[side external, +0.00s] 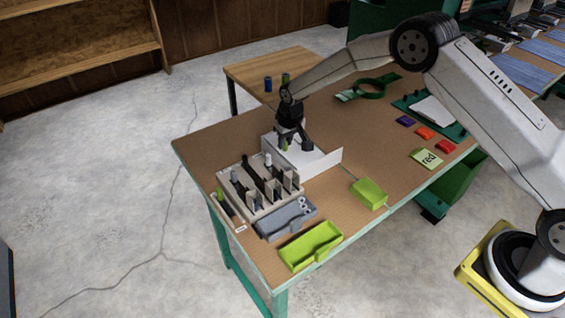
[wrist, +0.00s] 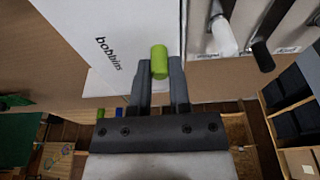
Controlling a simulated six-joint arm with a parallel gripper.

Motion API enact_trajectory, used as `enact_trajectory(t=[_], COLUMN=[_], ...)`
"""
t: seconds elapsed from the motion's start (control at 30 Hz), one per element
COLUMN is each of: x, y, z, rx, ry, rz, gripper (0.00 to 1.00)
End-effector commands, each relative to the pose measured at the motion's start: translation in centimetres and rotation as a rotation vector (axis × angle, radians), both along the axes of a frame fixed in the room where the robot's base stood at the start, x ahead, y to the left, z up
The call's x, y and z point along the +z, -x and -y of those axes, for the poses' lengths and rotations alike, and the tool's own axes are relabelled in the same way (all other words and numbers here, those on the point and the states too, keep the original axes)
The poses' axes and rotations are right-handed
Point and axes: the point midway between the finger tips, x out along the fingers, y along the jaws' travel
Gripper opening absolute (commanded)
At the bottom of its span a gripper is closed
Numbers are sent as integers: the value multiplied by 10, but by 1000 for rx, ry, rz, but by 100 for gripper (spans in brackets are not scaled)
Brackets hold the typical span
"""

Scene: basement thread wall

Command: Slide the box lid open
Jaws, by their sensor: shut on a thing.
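A white box (side external: 307,160) stands on the table near its middle, with a taller white panel along its front side. In the wrist view, its white surface (wrist: 141,25) carries the word "bobbins". My gripper (side external: 291,146) is over the box; in the wrist view its fingers (wrist: 159,78) are shut on a small lime-green cylinder (wrist: 159,61). The cylinder lies against the white surface in that view. I cannot tell whether the cylinder is fixed to the lid or loose. The lid's edges cannot be made out clearly.
A beige rack (side external: 262,211) with black and white upright pieces stands close left of the box. A grey tray (side external: 287,219), a lime tray (side external: 310,246) and a lime block (side external: 369,193) lie in front. Blue and green cylinders stand behind.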

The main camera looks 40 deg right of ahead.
Motion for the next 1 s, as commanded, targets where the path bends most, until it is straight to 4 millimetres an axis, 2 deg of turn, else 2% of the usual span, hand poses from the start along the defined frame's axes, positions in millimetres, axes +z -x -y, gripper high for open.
enact_trajectory(t=[1.0], x=[0], y=[0], z=[44], rx=[-1], ry=[0], rz=[-1], gripper=[0])
